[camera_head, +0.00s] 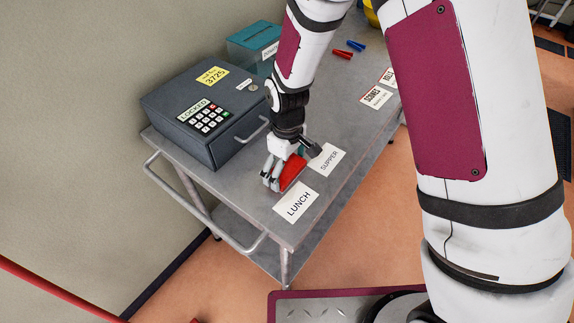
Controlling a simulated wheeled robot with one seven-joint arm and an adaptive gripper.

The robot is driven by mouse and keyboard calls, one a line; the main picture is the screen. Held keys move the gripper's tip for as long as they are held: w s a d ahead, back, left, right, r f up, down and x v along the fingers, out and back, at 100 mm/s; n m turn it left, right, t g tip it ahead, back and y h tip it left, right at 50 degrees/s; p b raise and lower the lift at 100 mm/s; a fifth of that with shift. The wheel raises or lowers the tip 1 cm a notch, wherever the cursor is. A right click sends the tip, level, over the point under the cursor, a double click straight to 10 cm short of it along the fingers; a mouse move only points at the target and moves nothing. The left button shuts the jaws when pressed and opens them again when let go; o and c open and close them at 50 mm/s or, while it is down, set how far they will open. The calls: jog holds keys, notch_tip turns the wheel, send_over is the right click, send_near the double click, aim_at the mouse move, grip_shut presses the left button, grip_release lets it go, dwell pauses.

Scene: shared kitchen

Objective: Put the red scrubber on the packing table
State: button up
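The red scrubber (292,173) is on or just above the grey metal table (240,188), near its front end and beside the "LUNCH" and "SUPPER" labels. My gripper (291,167) points down at it, with fingers on both sides of the scrubber. The fingers are spread apart, and part of the scrubber is hidden by them. I cannot tell whether they press on it or whether it is lifted. No sign in view names a packing table.
A grey locked keypad box (200,113) stands left of my gripper, with a teal box (252,44) behind it. The "LUNCH" (299,203) and "SUPPER" (328,159) labels lie flat. The table's middle is mostly clear.

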aim_at(287, 168)
jog(key=shift+r, duration=0.1)
notch_tip(287, 168, up, 12)
jog(key=b, duration=0.1)
jog(key=shift+r, duration=0.15)
dwell(0.5)
